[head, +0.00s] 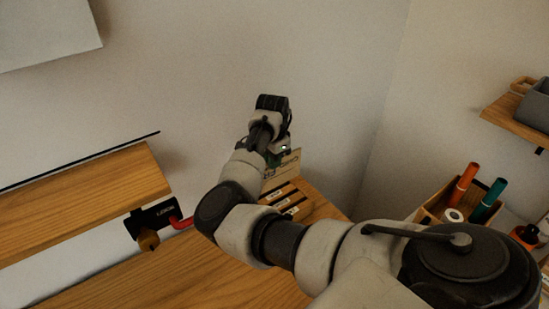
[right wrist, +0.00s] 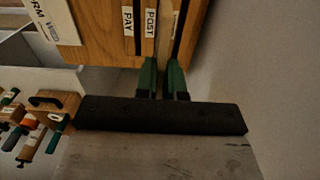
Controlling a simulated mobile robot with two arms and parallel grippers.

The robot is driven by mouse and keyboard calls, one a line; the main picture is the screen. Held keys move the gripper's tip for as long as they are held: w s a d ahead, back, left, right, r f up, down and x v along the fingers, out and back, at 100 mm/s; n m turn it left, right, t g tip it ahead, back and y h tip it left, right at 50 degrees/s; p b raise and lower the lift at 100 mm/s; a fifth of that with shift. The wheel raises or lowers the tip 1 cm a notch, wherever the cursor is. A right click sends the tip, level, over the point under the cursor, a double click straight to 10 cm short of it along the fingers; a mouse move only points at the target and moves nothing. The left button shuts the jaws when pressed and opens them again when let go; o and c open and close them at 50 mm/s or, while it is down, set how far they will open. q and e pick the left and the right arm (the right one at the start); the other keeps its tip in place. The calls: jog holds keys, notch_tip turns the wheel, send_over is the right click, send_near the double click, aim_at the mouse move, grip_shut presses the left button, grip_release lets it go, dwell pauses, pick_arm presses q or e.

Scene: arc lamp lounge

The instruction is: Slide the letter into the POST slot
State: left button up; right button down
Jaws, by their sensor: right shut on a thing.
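My right gripper (head: 273,158) is at the far end of my arm, over the wooden slotted box (head: 317,207). In the right wrist view the letter (right wrist: 165,38) is a thin, pale strip seen edge-on between the fingers, beside the POST label (right wrist: 151,22). A PAY label (right wrist: 128,20) is farther left. I cannot tell whether its lower edge is inside the slot. My left gripper is out of view.
A wooden shelf (head: 80,203) is at left, with a black bracket (head: 150,217) and red piece (head: 181,222) at its end. A wooden holder (head: 433,203) with orange and green tubes stands at right. A wall shelf (head: 517,121) carries a grey bin (head: 536,103). Walls are close behind.

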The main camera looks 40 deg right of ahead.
jog(key=shift+r, duration=0.1)
jog(key=shift+r+p, duration=0.15)
jog(key=shift+p, duration=0.4)
jog(key=b, duration=0.2)
send_over(273, 187)
jog(key=shift+w+d+f, duration=0.15)
jog(key=shift+f, duration=1.3)
jog(key=shift+w+d+f, duration=0.1)
jog(key=shift+f, duration=1.3)
jog(key=shift+f, duration=0.2)
jog(key=shift+f+p, duration=0.3)
jog(key=shift+f, duration=0.15)
jog(key=shift+f, duration=0.2)
jog(key=shift+f+b, duration=0.5)
jog(key=shift+f, duration=0.9)
